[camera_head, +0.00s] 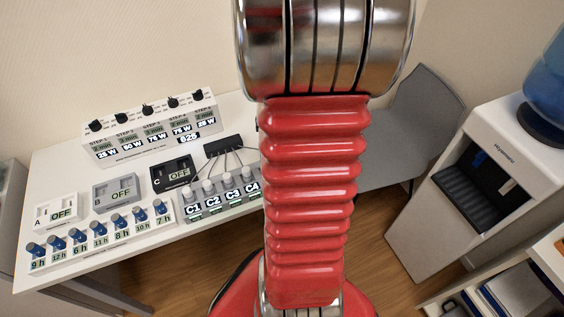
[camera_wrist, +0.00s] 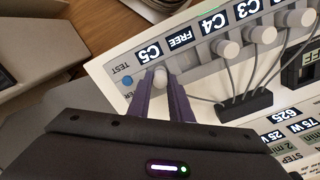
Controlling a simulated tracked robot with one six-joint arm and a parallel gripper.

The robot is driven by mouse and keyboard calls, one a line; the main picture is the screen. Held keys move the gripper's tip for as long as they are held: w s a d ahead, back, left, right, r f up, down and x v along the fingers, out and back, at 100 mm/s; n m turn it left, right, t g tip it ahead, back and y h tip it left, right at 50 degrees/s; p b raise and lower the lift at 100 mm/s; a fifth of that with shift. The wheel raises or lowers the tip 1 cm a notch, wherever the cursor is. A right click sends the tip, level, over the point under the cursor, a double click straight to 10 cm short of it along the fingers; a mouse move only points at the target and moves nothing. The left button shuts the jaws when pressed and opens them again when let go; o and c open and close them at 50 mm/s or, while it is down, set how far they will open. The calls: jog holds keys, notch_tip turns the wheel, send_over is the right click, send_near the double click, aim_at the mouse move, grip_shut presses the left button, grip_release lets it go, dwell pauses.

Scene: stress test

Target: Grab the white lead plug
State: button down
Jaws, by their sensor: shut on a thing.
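My gripper (camera_wrist: 161,83) has two purple fingers, one on each side of a white lead plug (camera_wrist: 160,73) in the wrist view. It is shut on this plug, which stands at the panel (camera_wrist: 110,68) below the C5 label. Whether the plug is fully seated cannot be seen. Other white plugs with grey leads stand along the same panel below C4 (camera_wrist: 226,48) and C3 (camera_wrist: 263,34). In the head view my red arm hides the gripper and the C5 end of the panel.
A black block (camera_wrist: 245,106) gathers the leads close to my gripper. A blue button (camera_wrist: 127,80) is beside the left finger. In the head view the white table (camera_head: 60,160) also carries a dial box (camera_head: 150,130), switch boxes and blue knobs. A water dispenser (camera_head: 490,180) stands at the right.

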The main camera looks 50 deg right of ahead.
jog(key=shift+r, duration=0.1)
notch_tip(320, 180, up, 10)
dwell(0.8)
jog(key=shift+w+a, duration=0.1)
dwell(0.4)
